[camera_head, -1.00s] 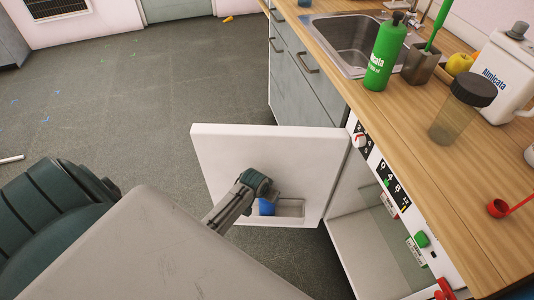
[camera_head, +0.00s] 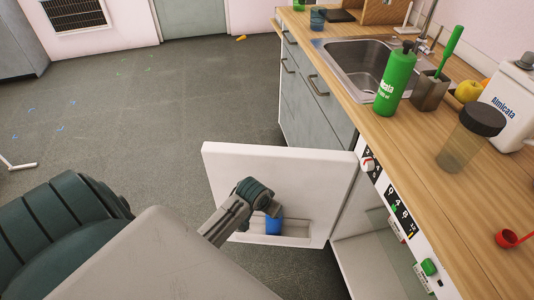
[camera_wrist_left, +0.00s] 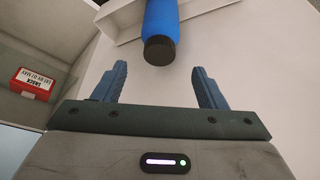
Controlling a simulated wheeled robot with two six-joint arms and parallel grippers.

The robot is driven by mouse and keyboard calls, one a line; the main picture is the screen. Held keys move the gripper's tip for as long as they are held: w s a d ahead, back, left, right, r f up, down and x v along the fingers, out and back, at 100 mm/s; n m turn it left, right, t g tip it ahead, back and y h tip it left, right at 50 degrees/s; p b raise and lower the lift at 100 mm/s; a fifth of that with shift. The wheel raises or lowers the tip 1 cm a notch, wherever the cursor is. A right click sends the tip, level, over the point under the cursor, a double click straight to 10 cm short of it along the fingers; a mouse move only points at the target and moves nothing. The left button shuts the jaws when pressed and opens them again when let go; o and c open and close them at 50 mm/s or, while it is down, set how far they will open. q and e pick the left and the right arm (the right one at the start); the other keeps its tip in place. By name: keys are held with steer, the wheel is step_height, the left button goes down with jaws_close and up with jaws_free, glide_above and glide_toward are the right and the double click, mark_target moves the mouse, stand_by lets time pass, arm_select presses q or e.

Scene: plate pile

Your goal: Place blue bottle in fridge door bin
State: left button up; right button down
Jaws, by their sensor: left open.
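The blue bottle (camera_head: 273,226) stands in the white bin (camera_head: 297,229) on the inner side of the open fridge door (camera_head: 310,180). In the left wrist view the blue bottle (camera_wrist_left: 161,16) shows its black cap towards me, beside the bin's pale edge (camera_wrist_left: 125,24). My left gripper (camera_head: 270,208) is just above the bottle. In the left wrist view my left gripper (camera_wrist_left: 159,75) is open, its two fingers spread and empty, with the cap just beyond the fingertips. The bottle's base is hidden. My right gripper is not in view.
The open fridge interior (camera_head: 365,265) is right of the door. Above it runs a wooden counter (camera_head: 400,150) with a sink (camera_head: 352,62), a green bottle (camera_head: 395,82), a brown-lidded jar (camera_head: 468,140) and a white jug (camera_head: 515,105). The floor (camera_head: 150,120) at left is mostly clear.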

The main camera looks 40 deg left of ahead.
arm_select(q)
steer(key=s+d+f+m+g, duration=0.1)
steer(key=s+f+g, duration=0.2)
steer(key=s+f, duration=2.1)
steer(key=shift+s+d+f+y, duration=0.15)
steer(key=shift+s+f+y, duration=0.25)
steer(key=shift+f, duration=0.15)
